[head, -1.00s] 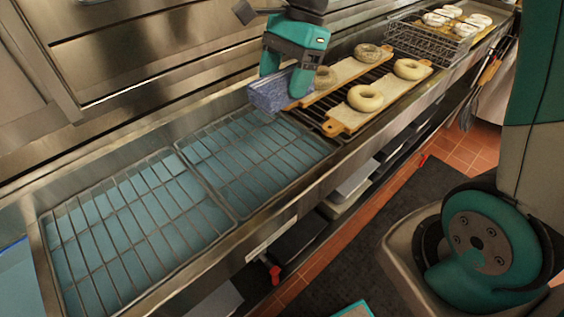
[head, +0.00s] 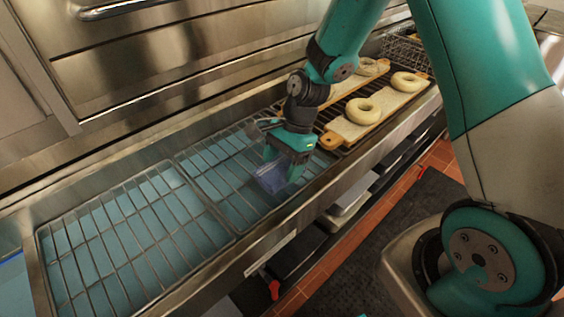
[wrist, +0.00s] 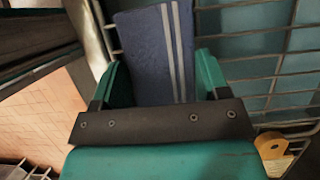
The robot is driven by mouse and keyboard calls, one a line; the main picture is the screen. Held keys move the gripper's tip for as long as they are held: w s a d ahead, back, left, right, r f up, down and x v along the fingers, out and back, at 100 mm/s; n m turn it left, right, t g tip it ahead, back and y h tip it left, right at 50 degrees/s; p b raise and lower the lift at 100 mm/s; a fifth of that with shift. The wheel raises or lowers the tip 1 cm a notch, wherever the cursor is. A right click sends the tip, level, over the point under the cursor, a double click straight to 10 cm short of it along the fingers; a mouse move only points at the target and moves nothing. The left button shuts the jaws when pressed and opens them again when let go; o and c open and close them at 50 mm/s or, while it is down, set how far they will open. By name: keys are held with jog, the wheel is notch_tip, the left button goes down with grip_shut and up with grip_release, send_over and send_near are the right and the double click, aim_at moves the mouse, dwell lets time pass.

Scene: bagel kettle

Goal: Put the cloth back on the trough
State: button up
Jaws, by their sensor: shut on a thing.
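The cloth (head: 270,180) is a folded blue piece, and white stripes along it show in the wrist view (wrist: 150,50). My gripper (head: 284,168) is shut on it and holds it over the right part of the trough, near its front edge. In the wrist view my gripper's fingers (wrist: 157,82) sit on either side of the cloth. The trough (head: 268,231) is a long steel basin with wire racks (head: 130,235) over blue-green water. I cannot tell whether the cloth touches the rack or rim.
Boards (head: 347,128) with bagels (head: 363,111) lie on a dark grate to the right of the trough. A wire basket (head: 402,47) stands further back. A board's rounded end (wrist: 271,146) is close by in the wrist view. The left racks are clear.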

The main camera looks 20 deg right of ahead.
jog(key=shift+f, duration=0.15)
jog(key=o, duration=0.8)
jog(key=v, duration=1.1)
jog(key=s+a+r+n, duration=0.3)
jog(key=s+n, duration=0.3)
jog(key=n, duration=0.1)
jog(key=s+a+r+n+t, duration=0.1)
jog(key=s+a+r+n, duration=0.2)
jog(key=s+n, duration=0.4)
jog(key=s+a+r+n, duration=0.3)
jog(key=s+r+n, duration=0.1)
jog(key=s+n, duration=0.3)
jog(key=shift+a+r+n+b, duration=0.2)
jog(key=shift+r+n+b, duration=0.1)
jog(key=shift+b, duration=0.05)
